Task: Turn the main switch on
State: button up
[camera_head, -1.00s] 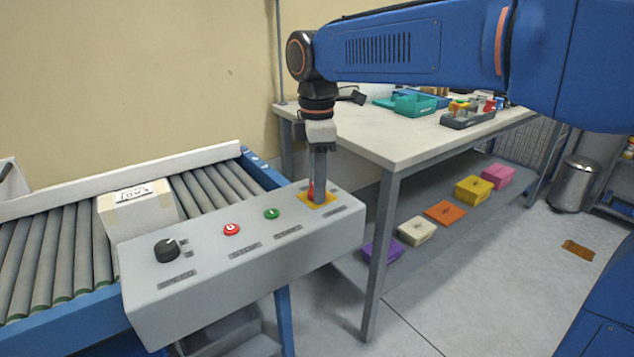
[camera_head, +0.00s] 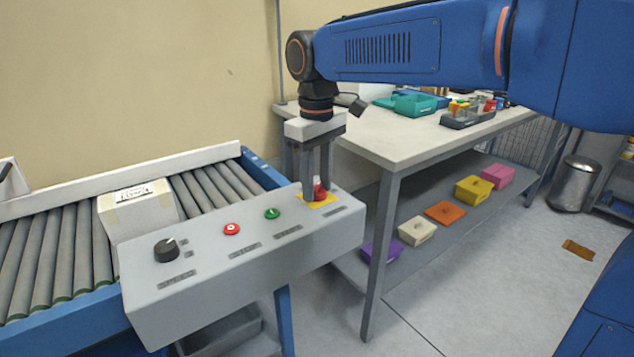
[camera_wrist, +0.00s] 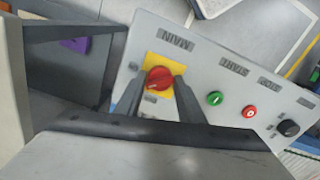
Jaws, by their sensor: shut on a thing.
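The main switch is a red knob (camera_head: 319,189) on a yellow plate at the right end of the grey control box (camera_head: 215,290). In the wrist view the red knob (camera_wrist: 158,79) sits on its yellow plate (camera_wrist: 178,63) beside the label MAIN. My gripper (camera_head: 317,192) points straight down over it, with its two fingers on either side of the knob. It is shut on the knob. In the wrist view my fingers (camera_wrist: 160,90) reach the knob from below, and its handle lies slightly slanted across the picture.
A green button (camera_head: 271,213), a red button (camera_head: 232,229) and a black dial (camera_head: 166,250) sit left of the switch. A carton (camera_head: 138,208) stands on the roller conveyor behind the box. A workbench (camera_head: 375,150) stands close on the right.

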aim_at(318, 186)
jog(key=m, duration=0.3)
jog(key=shift+m, duration=2.1)
jog(key=o, duration=1)
jog(key=shift+c, duration=0.2)
notch_tip(318, 186, up, 17)
jog(key=shift+r, duration=0.2)
jog(key=shift+d, duration=0.1)
